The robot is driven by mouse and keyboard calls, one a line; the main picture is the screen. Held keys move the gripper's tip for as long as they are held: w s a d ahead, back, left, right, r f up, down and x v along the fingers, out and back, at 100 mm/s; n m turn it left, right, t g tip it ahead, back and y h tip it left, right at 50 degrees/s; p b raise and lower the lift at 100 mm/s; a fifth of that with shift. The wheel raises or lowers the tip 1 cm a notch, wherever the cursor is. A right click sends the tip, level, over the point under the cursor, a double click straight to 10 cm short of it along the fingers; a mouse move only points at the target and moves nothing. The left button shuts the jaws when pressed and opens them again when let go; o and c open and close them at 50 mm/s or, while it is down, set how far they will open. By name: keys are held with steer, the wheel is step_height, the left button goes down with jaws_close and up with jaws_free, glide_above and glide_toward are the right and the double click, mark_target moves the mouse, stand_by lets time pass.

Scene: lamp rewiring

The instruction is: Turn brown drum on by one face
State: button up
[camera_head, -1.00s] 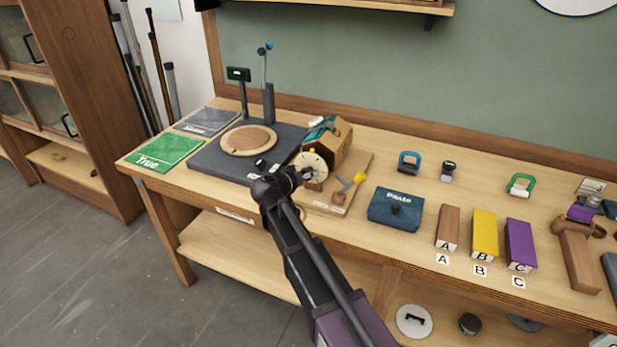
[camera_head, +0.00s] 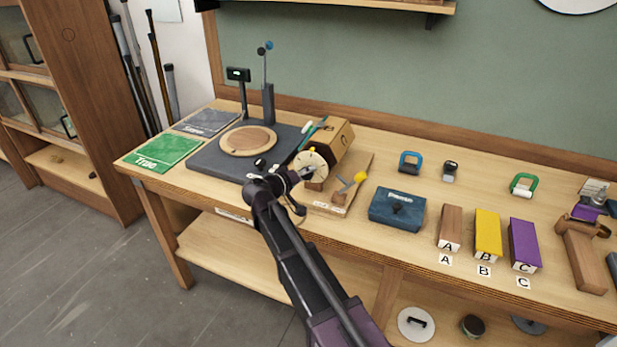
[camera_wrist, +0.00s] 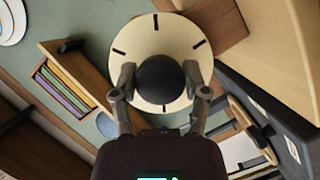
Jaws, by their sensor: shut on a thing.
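The brown drum (camera_head: 338,134), a block with flat faces, sits in its wooden stand (camera_head: 345,183) on the bench. A cream disc (camera_head: 312,163) with dark marks is at its near end, and it also shows in the wrist view (camera_wrist: 160,35). A round black knob (camera_wrist: 161,80) stands at the disc's centre. My gripper (camera_head: 302,175) is at the disc in the head view. In the wrist view my gripper (camera_wrist: 160,84) has one finger on each side of the knob and is shut on it. The drum's far side is hidden.
A dark base with a round wooden plate (camera_head: 248,141) is to the left. A blue box (camera_head: 398,208) and blocks A (camera_head: 451,225), B (camera_head: 487,232) and C (camera_head: 523,242) lie to the right.

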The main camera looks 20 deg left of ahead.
steer(key=shift+w+a+n, duration=0.1)
steer(key=shift+n, duration=0.3)
stand_by(0.3)
steer(key=o, duration=1.1)
steer(key=shift+o, duration=0.2)
